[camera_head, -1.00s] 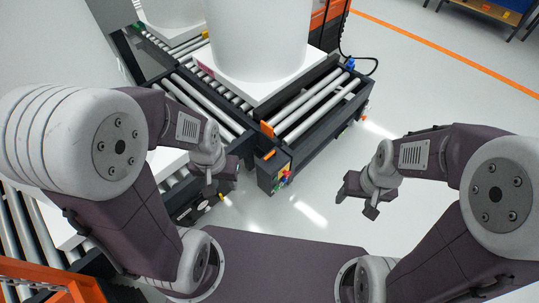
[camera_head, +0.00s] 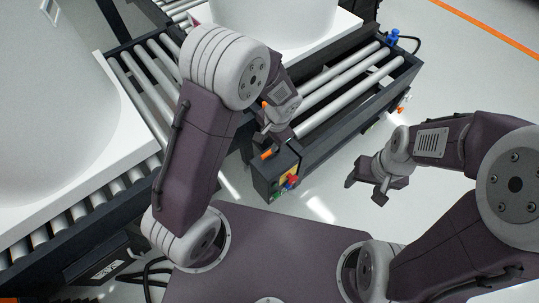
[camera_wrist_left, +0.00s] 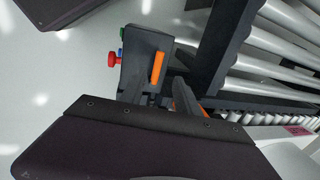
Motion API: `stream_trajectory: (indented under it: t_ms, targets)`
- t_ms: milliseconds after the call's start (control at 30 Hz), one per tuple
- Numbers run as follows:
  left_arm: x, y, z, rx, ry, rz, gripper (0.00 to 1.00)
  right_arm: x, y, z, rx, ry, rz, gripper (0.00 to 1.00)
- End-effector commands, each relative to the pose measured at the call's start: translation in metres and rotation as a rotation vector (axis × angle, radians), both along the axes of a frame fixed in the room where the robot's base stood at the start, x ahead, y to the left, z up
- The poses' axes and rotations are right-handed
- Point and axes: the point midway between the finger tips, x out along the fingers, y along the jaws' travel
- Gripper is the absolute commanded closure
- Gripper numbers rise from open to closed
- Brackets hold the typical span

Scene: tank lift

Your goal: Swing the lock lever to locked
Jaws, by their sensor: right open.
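A second orange piece (camera_head: 265,104) shows beside my left wrist, partly hidden. I cannot tell for certain which is the lock lever, nor its position. My left gripper (camera_head: 262,138) hangs over this corner, close to the orange bar; contact cannot be seen. My right gripper (camera_head: 366,185) is open and empty over bare floor, right of the control box.
The control box (camera_head: 268,187) has red, blue and green knobs facing me. The roller frame (camera_head: 345,115) runs to the upper right. A white tank (camera_head: 285,12) stands behind it, and another white tank (camera_head: 55,110) stands at left. Floor at right is clear.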

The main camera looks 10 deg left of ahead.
Motion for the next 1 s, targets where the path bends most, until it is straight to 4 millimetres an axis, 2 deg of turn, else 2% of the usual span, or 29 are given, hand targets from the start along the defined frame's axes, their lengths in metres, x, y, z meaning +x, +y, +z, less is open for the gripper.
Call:
stream_trajectory:
  t_ms: [33,167,233,500,600,733,1000]
  targets:
    - [0.0,-0.002,-0.005,-0.001,-0.001,-0.005,0.62,0.0,0.0,-0.005,0.0,-0.001,0.0,0.37]
    - [0.0,-0.002,-0.003,-0.001,-0.001,-0.006,0.62,0.0,0.0,-0.003,0.0,-0.001,0.0,0.37]
    - [0.0,-0.001,-0.01,0.0,0.0,-0.005,0.62,0.001,0.0,-0.007,0.0,-0.002,0.0,0.37]
    - [0.006,0.007,-0.067,-0.001,0.0,-0.004,0.62,0.0,0.0,-0.039,0.0,-0.001,0.0,0.37]
    - [0.008,0.01,-0.081,-0.001,0.0,-0.005,0.62,0.0,0.0,-0.046,0.0,-0.001,0.0,0.37]
    - [0.01,0.011,-0.09,-0.003,0.0,-0.004,0.62,0.0,0.0,-0.05,0.0,-0.001,0.0,0.37]
    - [0.01,0.012,-0.09,-0.003,-0.002,-0.005,0.62,0.0,0.0,-0.049,0.0,-0.001,0.0,0.37]
